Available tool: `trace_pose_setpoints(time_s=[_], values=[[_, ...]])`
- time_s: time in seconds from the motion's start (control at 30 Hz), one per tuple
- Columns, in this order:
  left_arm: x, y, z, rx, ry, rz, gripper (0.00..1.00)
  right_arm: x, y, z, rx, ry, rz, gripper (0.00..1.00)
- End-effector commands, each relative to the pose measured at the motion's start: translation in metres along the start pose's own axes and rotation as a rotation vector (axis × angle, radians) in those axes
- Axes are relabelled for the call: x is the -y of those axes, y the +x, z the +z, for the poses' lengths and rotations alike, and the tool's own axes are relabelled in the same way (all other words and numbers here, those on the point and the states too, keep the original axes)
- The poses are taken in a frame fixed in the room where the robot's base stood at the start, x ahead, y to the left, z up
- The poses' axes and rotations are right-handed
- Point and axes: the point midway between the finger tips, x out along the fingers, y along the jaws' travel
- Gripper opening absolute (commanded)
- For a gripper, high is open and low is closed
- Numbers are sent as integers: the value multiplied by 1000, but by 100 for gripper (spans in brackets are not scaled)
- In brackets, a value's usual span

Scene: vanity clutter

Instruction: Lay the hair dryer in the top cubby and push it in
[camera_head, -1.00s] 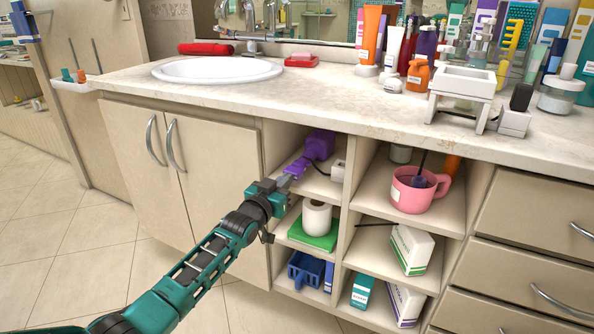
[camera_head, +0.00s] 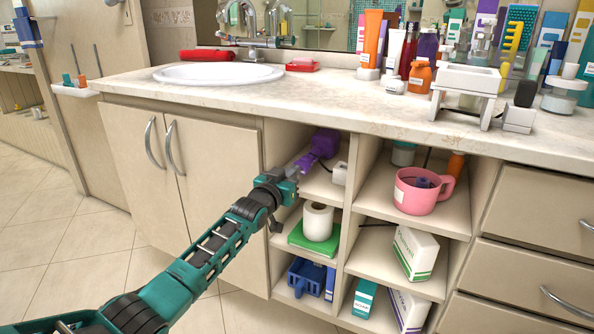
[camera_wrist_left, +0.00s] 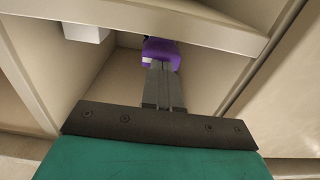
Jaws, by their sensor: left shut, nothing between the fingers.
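The purple hair dryer (camera_head: 322,145) lies inside the top left cubby (camera_head: 318,188) under the counter. My left gripper (camera_head: 299,167) reaches into this cubby, shut and empty, with its fingertips at the near end of the dryer. In the left wrist view the shut fingers (camera_wrist_left: 164,88) point at the dryer (camera_wrist_left: 161,52), and the tips look to be against it or very close. The fingers and a front board hide part of the dryer. My right gripper is not in view.
A pink mug (camera_head: 418,198) stands in the cubby to the right. The shelf below holds a toilet roll (camera_head: 318,221) on a green box. The counter edge overhangs the cubbies.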

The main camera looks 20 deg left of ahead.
Motion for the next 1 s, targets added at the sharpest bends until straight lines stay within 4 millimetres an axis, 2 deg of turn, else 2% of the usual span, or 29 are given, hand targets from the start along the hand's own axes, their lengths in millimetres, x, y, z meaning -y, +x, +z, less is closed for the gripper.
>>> trace_pose_setpoints(time_s=[0.03,0.13,0.5,0.6,1.0], values=[[0,0,6,0,0,0,0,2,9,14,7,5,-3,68],[0,0,7,1,0,0,0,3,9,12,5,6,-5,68],[0,0,6,1,0,0,0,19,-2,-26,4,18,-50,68],[-1,-15,-1,6,0,1,0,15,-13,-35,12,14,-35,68],[0,-64,-2,4,1,0,0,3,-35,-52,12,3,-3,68]])
